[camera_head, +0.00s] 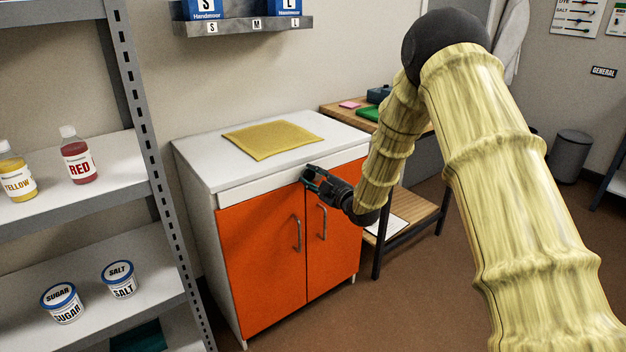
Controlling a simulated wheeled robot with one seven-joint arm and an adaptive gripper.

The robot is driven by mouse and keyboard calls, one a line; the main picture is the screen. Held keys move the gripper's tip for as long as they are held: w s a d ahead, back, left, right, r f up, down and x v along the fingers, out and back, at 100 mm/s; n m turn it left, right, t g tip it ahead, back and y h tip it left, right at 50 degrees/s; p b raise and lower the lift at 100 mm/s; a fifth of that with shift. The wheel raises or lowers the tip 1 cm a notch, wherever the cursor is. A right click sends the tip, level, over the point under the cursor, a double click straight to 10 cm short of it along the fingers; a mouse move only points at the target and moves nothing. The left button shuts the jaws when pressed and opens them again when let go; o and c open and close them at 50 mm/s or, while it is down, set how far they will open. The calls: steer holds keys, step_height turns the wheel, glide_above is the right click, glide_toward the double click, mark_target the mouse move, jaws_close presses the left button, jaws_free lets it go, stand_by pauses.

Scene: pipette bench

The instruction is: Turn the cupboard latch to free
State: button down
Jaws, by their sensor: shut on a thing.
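The cupboard (262,268) has two orange doors with upright metal handles (297,233) under a white top. Both doors look closed. My gripper (309,178) is at the top of the doors, near the seam between them, just under the white front rail. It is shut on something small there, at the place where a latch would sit. The gripper's fingers hide that part, so I cannot make out the latch or which way it is turned. My arm reaches in from the right and covers part of the cupboard's right edge.
A yellow mat (272,139) lies on the cupboard top. A grey shelf unit (150,130) with bottles and tubs stands close on the left. A wooden bench (343,108) stands behind to the right. Brown floor in front of the doors is clear.

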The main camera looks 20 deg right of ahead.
steer(key=n+b, duration=0.1)
steer(key=n, duration=0.2)
steer(key=shift+f+n, duration=0.15)
steer(key=shift+n, duration=0.25)
steer(key=shift+n+b, duration=0.8)
steer(key=shift+n, duration=1)
steer(key=c, duration=1)
jaws_free()
steer(key=shift+c, duration=0.2)
steer(key=v, duration=1.2)
